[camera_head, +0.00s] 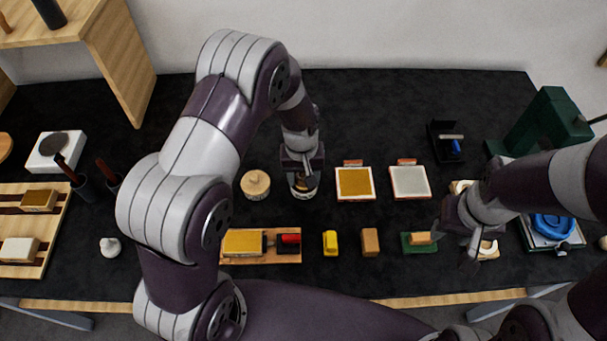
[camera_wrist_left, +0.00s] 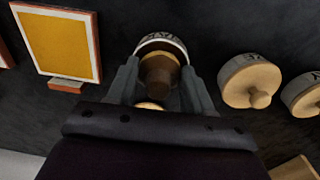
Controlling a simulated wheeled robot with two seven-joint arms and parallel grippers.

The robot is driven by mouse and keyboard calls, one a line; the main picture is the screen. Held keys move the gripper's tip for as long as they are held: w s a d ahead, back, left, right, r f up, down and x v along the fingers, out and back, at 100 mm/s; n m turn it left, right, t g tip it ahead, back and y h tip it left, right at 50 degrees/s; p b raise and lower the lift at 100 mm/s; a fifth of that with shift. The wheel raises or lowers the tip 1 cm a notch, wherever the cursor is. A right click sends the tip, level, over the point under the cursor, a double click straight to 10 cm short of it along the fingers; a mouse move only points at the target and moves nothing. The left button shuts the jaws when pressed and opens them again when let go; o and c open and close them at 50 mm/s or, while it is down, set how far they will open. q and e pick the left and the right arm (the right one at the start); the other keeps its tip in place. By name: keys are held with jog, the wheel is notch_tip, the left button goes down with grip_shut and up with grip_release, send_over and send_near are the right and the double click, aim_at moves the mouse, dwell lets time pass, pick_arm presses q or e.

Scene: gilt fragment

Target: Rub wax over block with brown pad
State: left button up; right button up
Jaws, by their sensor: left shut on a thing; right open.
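My left gripper (camera_head: 303,184) points down at a round labelled tin (camera_head: 302,193) near the middle of the table. In the left wrist view its fingers (camera_wrist_left: 159,95) are shut on a brown pad (camera_wrist_left: 159,72) with a pale wooden knob. The pad is at the mouth of the tin (camera_wrist_left: 161,43); whether it touches the wax is hidden. A gold-yellow block (camera_head: 243,243) sits on a wooden board (camera_head: 262,260) at the front, beside a red-and-black piece. My right gripper (camera_head: 460,236) is open, by pale round pieces at the right.
A lidded tin (camera_head: 255,184) stands just left of my left gripper. A gold panel (camera_head: 354,183) and a silver panel (camera_head: 409,182) lie to its right. A yellow piece (camera_head: 330,243), a brown block (camera_head: 370,242) and a green tray (camera_head: 418,243) line the front. The back middle is clear.

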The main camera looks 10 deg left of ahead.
aim_at(304, 174)
pick_arm(q)
jog(key=shift+r+p, duration=3.15)
jog(key=shift+r, duration=0.4)
jog(key=shift+f, duration=0.1)
